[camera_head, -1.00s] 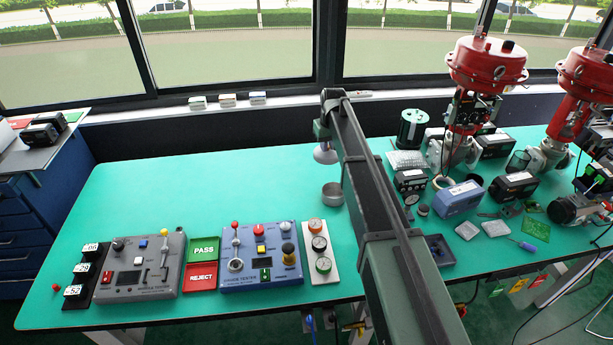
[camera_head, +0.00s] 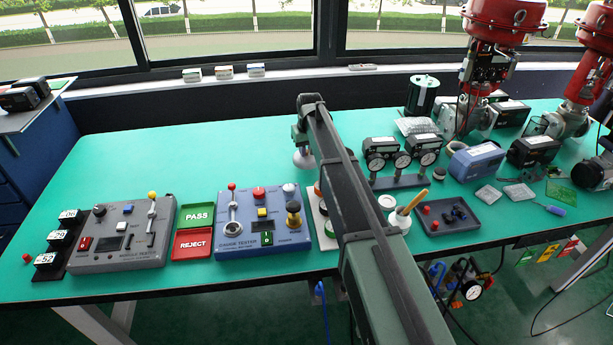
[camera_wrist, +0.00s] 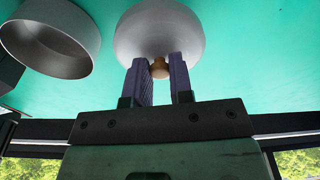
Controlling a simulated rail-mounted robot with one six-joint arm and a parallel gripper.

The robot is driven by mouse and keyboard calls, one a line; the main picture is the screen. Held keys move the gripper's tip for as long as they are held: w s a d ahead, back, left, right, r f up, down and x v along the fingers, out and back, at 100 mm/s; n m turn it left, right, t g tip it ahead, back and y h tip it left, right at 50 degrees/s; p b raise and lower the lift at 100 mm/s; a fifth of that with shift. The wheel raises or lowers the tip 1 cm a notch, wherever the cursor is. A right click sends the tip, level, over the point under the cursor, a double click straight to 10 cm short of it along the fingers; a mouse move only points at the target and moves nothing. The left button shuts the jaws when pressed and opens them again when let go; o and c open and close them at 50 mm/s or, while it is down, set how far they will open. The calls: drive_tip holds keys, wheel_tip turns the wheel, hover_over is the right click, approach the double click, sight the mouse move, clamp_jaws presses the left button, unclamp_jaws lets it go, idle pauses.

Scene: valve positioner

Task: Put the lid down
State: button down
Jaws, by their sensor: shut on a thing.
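My gripper (camera_wrist: 160,72) is shut on the brass-coloured knob (camera_wrist: 160,68) of a round silver-grey lid (camera_wrist: 158,28). In the head view the lid (camera_head: 302,160) hangs under my gripper (camera_head: 299,143), above the green bench. A gap between lid and bench is hard to judge. In the wrist view an open grey round bowl (camera_wrist: 85,62) stands to the left of the lid, apart from it in the picture. In the head view the bowl does not show; my arm covers that area.
Two tester boxes (camera_head: 230,240) and PASS and REJECT plates (camera_head: 194,245) lie at the front left. Gauges on a stand (camera_head: 402,178), a dark tray (camera_head: 460,226) and a pen pot (camera_head: 399,222) are right of my arm. The bench left of the lid (camera_head: 190,150) is bare.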

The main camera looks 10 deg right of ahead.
sight(307, 154)
wheel_tip(307, 154, down, 5)
drive_tip(key=b, duration=0.4)
drive_tip(key=shift+r, duration=0.45)
drive_tip(key=shift+f, duration=0.15)
drive_tip(key=c, duration=1)
unclamp_jaws()
wheel_tip(307, 154, up, 12)
drive_tip(key=s+r+p, duration=0.1)
drive_tip(key=s+p, duration=0.1)
drive_tip(key=p, duration=1.1)
drive_tip(key=shift+m+g, duration=0.7)
drive_tip(key=shift+m, duration=0.2)
drive_tip(key=s, duration=2.3)
drive_tip(key=s+f+b, duration=0.1)
drive_tip(key=s, duration=1.1)
